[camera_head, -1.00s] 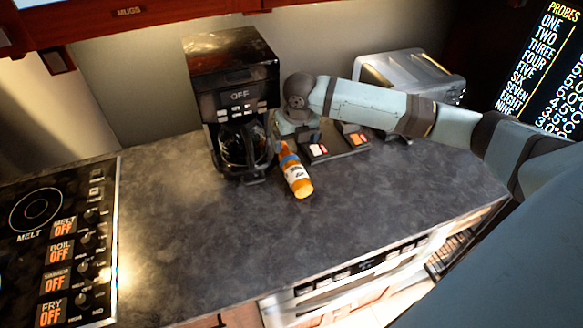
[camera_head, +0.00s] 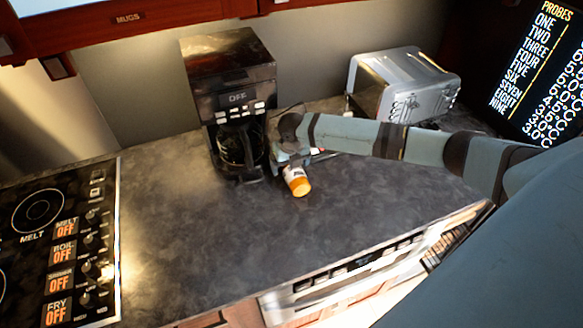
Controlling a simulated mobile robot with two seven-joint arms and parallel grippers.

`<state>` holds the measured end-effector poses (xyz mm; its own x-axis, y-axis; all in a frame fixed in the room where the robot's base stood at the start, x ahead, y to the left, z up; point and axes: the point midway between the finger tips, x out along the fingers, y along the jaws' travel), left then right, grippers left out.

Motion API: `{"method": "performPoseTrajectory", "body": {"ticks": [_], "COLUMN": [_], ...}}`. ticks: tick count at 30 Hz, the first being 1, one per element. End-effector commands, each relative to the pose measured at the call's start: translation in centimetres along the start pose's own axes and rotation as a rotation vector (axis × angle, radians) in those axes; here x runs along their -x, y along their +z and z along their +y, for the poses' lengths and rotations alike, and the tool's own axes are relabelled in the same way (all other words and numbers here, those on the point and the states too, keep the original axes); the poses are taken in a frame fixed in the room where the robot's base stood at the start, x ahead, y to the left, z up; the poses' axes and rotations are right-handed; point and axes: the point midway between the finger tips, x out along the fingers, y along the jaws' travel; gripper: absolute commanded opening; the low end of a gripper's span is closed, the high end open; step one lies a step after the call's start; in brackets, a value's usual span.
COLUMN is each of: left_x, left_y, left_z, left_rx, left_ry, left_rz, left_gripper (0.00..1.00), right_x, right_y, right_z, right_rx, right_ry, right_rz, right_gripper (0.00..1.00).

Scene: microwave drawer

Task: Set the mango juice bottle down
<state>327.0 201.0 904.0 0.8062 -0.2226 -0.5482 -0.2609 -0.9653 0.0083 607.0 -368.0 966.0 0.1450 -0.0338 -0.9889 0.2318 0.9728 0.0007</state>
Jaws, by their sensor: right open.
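The mango juice bottle (camera_head: 296,181), orange with a white label, is on the dark countertop just right of the coffee maker. Only its lower part shows; its upper part is hidden behind my right gripper. My right gripper (camera_head: 290,160) is open and low over the bottle's upper part. Its fingers are mostly hidden, so I cannot tell whether they touch the bottle. My left gripper is not in view.
The black coffee maker (camera_head: 228,80) stands close left of my right gripper. A silver toaster (camera_head: 402,82) stands behind my right arm. A stove panel (camera_head: 65,240) is at the left. The countertop (camera_head: 200,250) in front is clear.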

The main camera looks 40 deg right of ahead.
Motion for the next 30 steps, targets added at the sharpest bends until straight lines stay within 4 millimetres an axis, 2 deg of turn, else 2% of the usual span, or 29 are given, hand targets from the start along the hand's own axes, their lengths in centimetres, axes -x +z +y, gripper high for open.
{"method": "performPoseTrajectory", "body": {"ticks": [4,30], "left_x": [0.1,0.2], "left_y": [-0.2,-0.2], "left_z": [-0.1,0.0], "left_rx": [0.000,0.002], "left_ry": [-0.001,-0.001], "left_rz": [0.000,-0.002], "left_gripper": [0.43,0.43], "right_x": [-1.0,-1.6], "right_y": [-0.1,-0.1], "right_z": [0.0,0.0], "right_rx": [0.000,0.001], "right_ry": [-0.001,-0.001], "right_rz": [0.001,0.000], "right_gripper": [0.92,0.92]}}
